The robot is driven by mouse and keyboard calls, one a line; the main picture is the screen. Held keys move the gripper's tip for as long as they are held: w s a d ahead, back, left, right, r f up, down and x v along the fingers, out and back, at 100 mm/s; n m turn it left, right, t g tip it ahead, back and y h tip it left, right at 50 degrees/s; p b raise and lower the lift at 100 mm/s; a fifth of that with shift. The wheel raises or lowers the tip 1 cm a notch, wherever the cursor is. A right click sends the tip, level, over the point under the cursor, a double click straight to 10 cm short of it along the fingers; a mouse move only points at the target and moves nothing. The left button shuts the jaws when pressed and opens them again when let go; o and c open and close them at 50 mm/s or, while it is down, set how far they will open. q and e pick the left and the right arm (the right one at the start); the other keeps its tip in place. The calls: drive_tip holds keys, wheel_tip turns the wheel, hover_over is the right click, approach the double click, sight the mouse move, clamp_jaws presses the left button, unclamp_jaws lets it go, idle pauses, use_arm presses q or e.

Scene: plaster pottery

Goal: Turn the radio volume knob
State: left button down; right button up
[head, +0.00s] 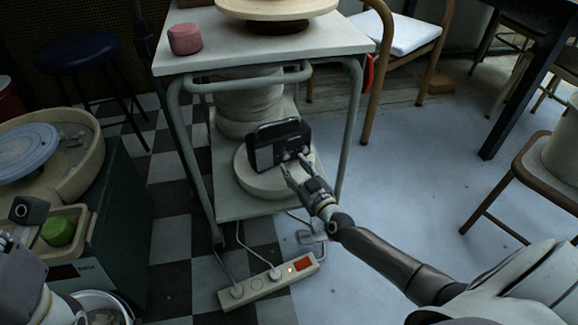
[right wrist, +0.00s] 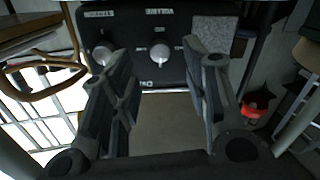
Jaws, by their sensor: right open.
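The black radio (head: 279,145) stands on a round pale slab on the lower shelf of a grey stand. In the right wrist view, the white volume knob (right wrist: 161,52) is on its dark front panel (right wrist: 150,75), under the label VOLUME. A second white knob (right wrist: 103,54) is to its left. My right gripper (head: 294,163) is at the radio's front. Its fingers are open, one on each side of the volume knob in the right wrist view (right wrist: 161,62); I cannot tell whether they touch it.
A power strip (head: 270,284) and its cables lie on the floor below the stand. The stand's metal legs (head: 349,130) frame the shelf on both sides. A pink block (head: 185,39) sits on the stand's top. Open floor (head: 410,185) lies to the right.

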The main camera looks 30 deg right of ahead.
sight(287, 158)
drive_tip(key=shift+w+b, duration=0.65)
drive_tip(key=shift+w, duration=1.35)
drive_tip(key=shift+c, duration=0.3)
clamp_jaws()
